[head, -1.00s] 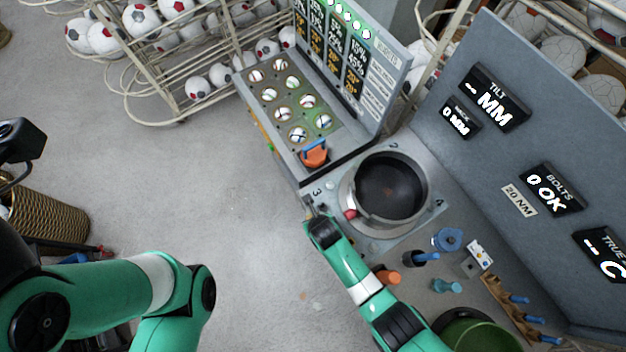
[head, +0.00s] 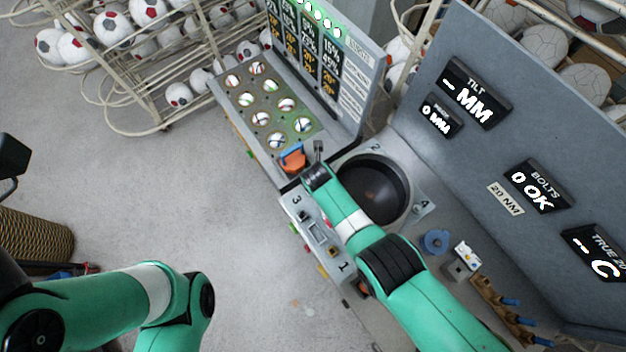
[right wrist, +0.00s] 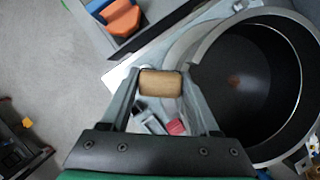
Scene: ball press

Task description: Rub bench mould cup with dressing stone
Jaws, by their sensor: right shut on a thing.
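The bench mould cup (head: 409,187) is a round metal cup with a dark inside. My right forearm hides its left part in the head view. Its wide rim and a reddish spot on its floor show in the right wrist view (right wrist: 194,48). My right gripper (head: 318,146) is at the cup's upper left in the head view. In the right wrist view it is shut on a tan block (right wrist: 160,83), seemingly the dressing stone, held just left of the rim. I cannot tell whether the stone touches the cup. My left gripper is out of view.
An orange and blue object (head: 293,159) sits close left of the right gripper, at the end of a tray (head: 247,123) of small balls. An upright grey panel (head: 470,150) stands right of the cup. A blue round part (head: 435,241) lies below the cup. Floor at left is open.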

